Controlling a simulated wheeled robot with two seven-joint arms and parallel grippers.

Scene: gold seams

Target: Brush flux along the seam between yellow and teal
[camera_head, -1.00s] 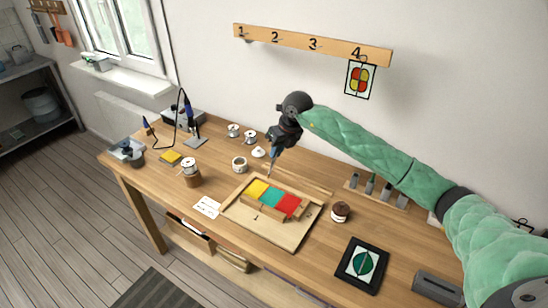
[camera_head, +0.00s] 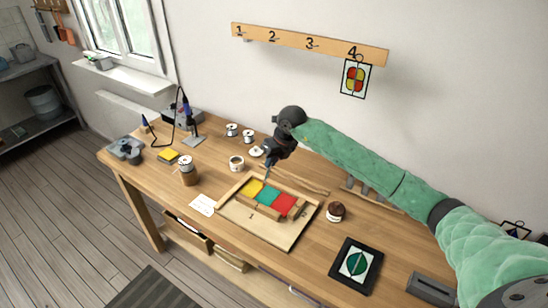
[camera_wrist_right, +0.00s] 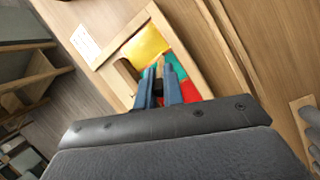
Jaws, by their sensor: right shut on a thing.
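Yellow (camera_head: 251,188), teal (camera_head: 268,195) and red (camera_head: 284,204) pieces lie in a row in a wooden tray (camera_head: 263,237). Wooden blocks (camera_head: 263,208) lie along their front side. My right gripper (camera_head: 267,173) is over the back edge of the tray, near where yellow and teal meet. In the right wrist view its blue fingers (camera_wrist_right: 158,88) are shut on a slim brush (camera_wrist_right: 160,66), whose tip lies over the yellow-teal border. The fingers hide part of the pieces, and I cannot tell whether the tip touches the seam. My left gripper is out of view.
A small round pot (camera_head: 237,163) and wire spools (camera_head: 248,136) stand behind the tray. A dark-topped round jar (camera_head: 335,212) stands to its right, a black-framed picture (camera_head: 356,264) at front right. A white card (camera_head: 203,205) lies left of the tray.

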